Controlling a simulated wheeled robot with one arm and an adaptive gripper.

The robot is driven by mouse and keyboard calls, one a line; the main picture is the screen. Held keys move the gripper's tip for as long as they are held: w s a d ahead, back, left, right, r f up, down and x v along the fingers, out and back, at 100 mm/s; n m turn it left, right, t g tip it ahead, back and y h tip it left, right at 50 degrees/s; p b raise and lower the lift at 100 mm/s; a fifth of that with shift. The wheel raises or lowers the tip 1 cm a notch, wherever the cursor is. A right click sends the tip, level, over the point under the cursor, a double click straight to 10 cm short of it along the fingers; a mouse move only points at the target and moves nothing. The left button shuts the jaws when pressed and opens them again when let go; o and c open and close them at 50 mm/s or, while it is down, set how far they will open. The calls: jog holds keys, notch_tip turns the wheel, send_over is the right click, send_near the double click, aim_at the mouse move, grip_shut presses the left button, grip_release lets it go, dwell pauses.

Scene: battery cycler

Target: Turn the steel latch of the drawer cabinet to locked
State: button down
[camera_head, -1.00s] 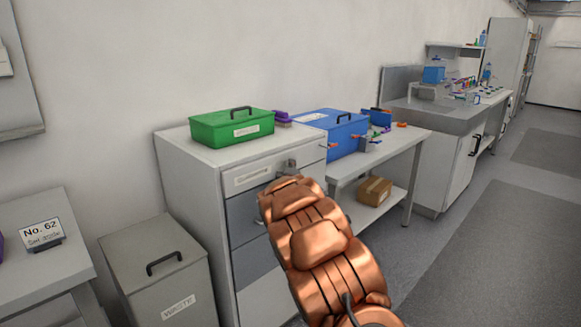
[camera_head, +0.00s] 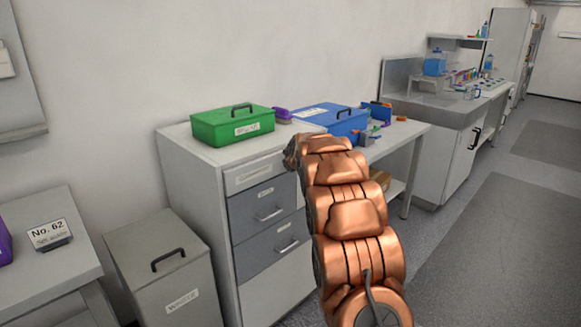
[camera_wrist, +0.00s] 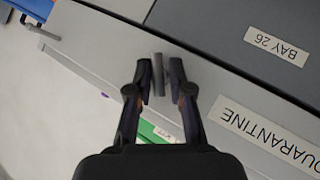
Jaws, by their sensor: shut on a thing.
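The drawer cabinet (camera_head: 184,190) stands against the wall, with a light top drawer and grey drawers below. In the wrist view its front is turned upside down, with a "QUARANTINE" label and a "BAY 26" label (camera_wrist: 276,46). The steel latch (camera_wrist: 158,76) is a short grey bar on the light face beside these labels, oblique to the drawer edges. My gripper (camera_wrist: 160,68) has its two dark fingers on either side of the latch, shut on it. In the head view my copper arm hides the latch and the fingers.
A green box (camera_head: 232,126) and a purple item sit on the cabinet top. A blue box (camera_head: 330,119) stands to the right on a bench. A grey waste bin (camera_head: 160,265) stands left of the cabinet. The floor at right (camera_head: 480,240) is clear.

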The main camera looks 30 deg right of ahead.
jog(key=m+y, duration=0.1)
jog(key=y, duration=0.1)
jog(key=d+r+m+g+y, duration=0.1)
jog(key=y, duration=0.1)
jog(key=shift+d+m+b, duration=0.2)
jog(key=shift+m+b, duration=0.2)
dwell(0.4)
jog(key=shift+f+g, duration=0.15)
jog(key=shift+g, duration=0.15)
jog(key=shift+f+y, duration=0.1)
jog(key=shift+y, duration=0.2)
jog(key=c, duration=1.3)
grip_release()
jog(key=shift+s+f, duration=0.1)
jog(key=shift+o, duration=0.5)
jog(key=shift+a, duration=0.2)
jog(key=shift+a, duration=0.15)
